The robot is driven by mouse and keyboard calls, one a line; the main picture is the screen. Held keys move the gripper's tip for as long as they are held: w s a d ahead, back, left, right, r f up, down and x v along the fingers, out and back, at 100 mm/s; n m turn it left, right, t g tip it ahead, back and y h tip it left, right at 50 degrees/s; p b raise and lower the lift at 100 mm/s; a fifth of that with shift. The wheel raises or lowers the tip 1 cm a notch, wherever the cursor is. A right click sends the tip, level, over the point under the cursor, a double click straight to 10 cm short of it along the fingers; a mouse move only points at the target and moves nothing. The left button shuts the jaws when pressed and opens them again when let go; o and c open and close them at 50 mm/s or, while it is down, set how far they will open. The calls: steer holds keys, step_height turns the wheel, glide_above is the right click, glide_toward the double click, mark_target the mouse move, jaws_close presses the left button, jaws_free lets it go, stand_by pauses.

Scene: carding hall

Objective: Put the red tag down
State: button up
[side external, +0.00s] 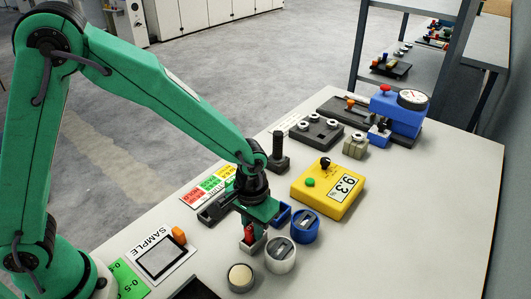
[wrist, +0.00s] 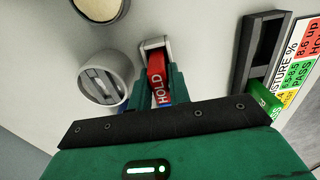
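The red tag (wrist: 157,78), marked HOLD, stands between the two fingers of my gripper (wrist: 160,88) in the wrist view, and the fingers meet its sides. In the side view the red tag (side external: 249,234) shows as a small red patch under my gripper (side external: 250,238). A small pale grey block or holder (wrist: 153,43) lies right at the tag's far end; it also shows below the tag in the side view (side external: 252,248). I cannot tell whether the tag sits in it or just touches it. The tag's lower part is hidden.
A white cup (side external: 281,258) and a blue cup (side external: 305,230) stand close to the right. A round pale-topped jar (side external: 240,278) is in front. A dark slotted rack (wrist: 258,50) with a green tag (wrist: 265,98) lies opposite.

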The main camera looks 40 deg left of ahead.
mark_target(252, 224)
steer(key=o, duration=0.3)
steer(key=shift+r, duration=0.15)
step_height(252, 224, up, 12)
steer(key=shift+r, duration=0.1)
stand_by(0.6)
stand_by(0.5)
steer(key=shift+s+a+r+t, duration=0.95)
steer(key=shift+s+a+r, duration=0.5)
steer(key=shift+s+a, duration=1.25)
steer(key=shift+s+a+r+t, duration=0.9)
steer(key=shift+s+a+r, duration=0.65)
steer(key=shift+a, duration=2)
steer(key=shift+s+a+r+t, duration=0.95)
steer(key=shift+s+a+r, duration=0.4)
steer(key=shift+s+a, duration=1.4)
